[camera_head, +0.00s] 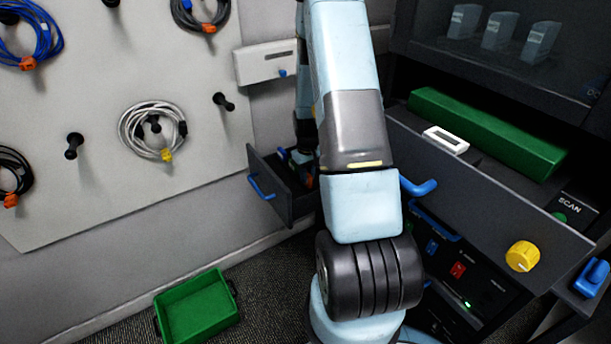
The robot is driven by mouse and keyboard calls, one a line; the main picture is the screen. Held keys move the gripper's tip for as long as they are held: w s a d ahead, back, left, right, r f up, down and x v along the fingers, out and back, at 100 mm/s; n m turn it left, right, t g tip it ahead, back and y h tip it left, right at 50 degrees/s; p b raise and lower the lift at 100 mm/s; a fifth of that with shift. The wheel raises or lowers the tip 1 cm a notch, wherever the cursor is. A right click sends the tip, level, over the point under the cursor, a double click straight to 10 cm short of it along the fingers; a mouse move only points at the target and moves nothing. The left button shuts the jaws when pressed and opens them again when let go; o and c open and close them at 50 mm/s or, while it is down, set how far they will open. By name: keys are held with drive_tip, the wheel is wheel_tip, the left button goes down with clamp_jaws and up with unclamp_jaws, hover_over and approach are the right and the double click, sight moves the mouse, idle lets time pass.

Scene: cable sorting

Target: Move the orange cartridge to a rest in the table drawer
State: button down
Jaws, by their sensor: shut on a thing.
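An open dark drawer (270,205) with a blue handle stands out left of my arm. My gripper (302,157) is at the drawer's opening, mostly hidden behind my own arm. It is shut on the orange cartridge (309,181), of which only a small orange patch shows low beside my arm, at the drawer. Whether the cartridge touches the drawer floor is hidden. Something blue also shows inside the drawer beside the gripper, too small to make out.
A pegboard (95,200) with hanging cable coils fills the left. A green bin (199,308) stands on the floor. On the right are a console with a yellow knob (522,256), a long green block (485,130) and a white device (446,140). A white box (265,62) is on the wall.

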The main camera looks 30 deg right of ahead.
drive_tip(key=shift+f, duration=0.4)
idle(0.4)
drive_tip(key=c, duration=0.9)
unclamp_jaws()
drive_tip(key=shift+o, duration=0.5)
drive_tip(key=o, duration=0.4)
drive_tip(key=shift+r, duration=3.5)
